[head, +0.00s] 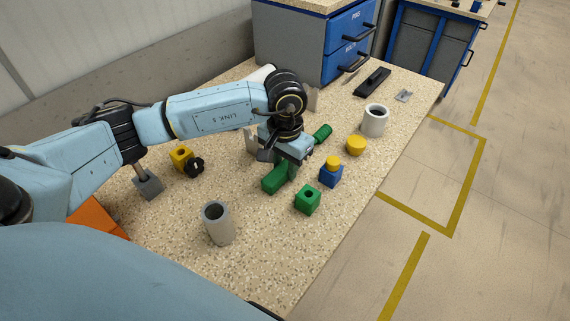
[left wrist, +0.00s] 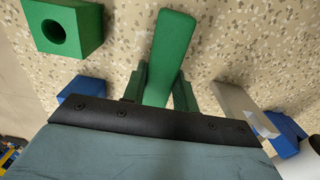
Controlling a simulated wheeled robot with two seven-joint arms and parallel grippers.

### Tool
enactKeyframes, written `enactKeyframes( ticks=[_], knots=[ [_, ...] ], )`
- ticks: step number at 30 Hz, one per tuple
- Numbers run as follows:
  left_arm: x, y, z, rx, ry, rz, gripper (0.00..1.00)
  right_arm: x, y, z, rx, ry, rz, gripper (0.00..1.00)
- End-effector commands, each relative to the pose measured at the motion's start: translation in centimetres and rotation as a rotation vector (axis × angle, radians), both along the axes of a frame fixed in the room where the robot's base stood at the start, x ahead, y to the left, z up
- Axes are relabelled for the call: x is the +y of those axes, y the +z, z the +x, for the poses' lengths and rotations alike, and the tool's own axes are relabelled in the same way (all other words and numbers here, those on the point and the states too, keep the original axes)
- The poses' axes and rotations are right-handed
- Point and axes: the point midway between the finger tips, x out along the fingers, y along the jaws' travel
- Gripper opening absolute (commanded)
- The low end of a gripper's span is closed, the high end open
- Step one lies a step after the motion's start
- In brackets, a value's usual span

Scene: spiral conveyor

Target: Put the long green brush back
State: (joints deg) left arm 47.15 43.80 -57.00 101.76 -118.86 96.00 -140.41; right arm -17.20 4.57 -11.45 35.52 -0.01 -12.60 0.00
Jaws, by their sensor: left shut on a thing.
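The long green brush (head: 274,181) lies roughly level, running from near the table's middle back under my left gripper; a green end (head: 322,131) shows on the far side. My left gripper (head: 291,163) points down and is shut on it. In the left wrist view the brush's green bar (left wrist: 172,45) sits between the fingers (left wrist: 160,90). Its middle is hidden by the gripper. Whether it touches the table is unclear. A green block with a round hole (head: 308,199) stands apart, nearer the front; it also shows in the left wrist view (left wrist: 62,27). My right gripper is not visible.
A blue block with a yellow top (head: 331,174) and a yellow round piece (head: 356,146) stand right of the gripper. A white cylinder (head: 375,121) is farther back. A grey tube (head: 218,223) stands front left. The front table surface is mostly clear.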

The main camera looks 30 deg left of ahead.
Motion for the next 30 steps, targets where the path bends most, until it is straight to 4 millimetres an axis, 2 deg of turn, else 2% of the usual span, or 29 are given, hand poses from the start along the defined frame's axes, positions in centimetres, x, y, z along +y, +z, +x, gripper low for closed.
enactKeyframes(
  ticks=[1,2,7,18,23,30],
  knots=[
    [0.0,-0.2,0.0,-0.001,0.000,0.000,0.02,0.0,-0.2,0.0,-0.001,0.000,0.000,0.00],
    [0.0,-0.1,0.0,-0.001,0.000,0.000,0.32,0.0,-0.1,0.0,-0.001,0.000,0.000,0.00],
    [0.0,-0.1,0.0,0.000,0.000,0.000,0.54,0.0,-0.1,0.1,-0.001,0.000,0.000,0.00],
    [0.0,0.1,0.0,-0.001,0.000,0.000,0.54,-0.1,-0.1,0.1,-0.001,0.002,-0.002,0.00],
    [0.0,2.9,0.1,-0.005,-0.001,0.000,0.54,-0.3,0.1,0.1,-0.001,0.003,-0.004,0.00],
    [0.0,8.5,0.1,-0.005,-0.001,0.000,0.54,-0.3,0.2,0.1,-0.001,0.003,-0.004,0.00]
  ],
)
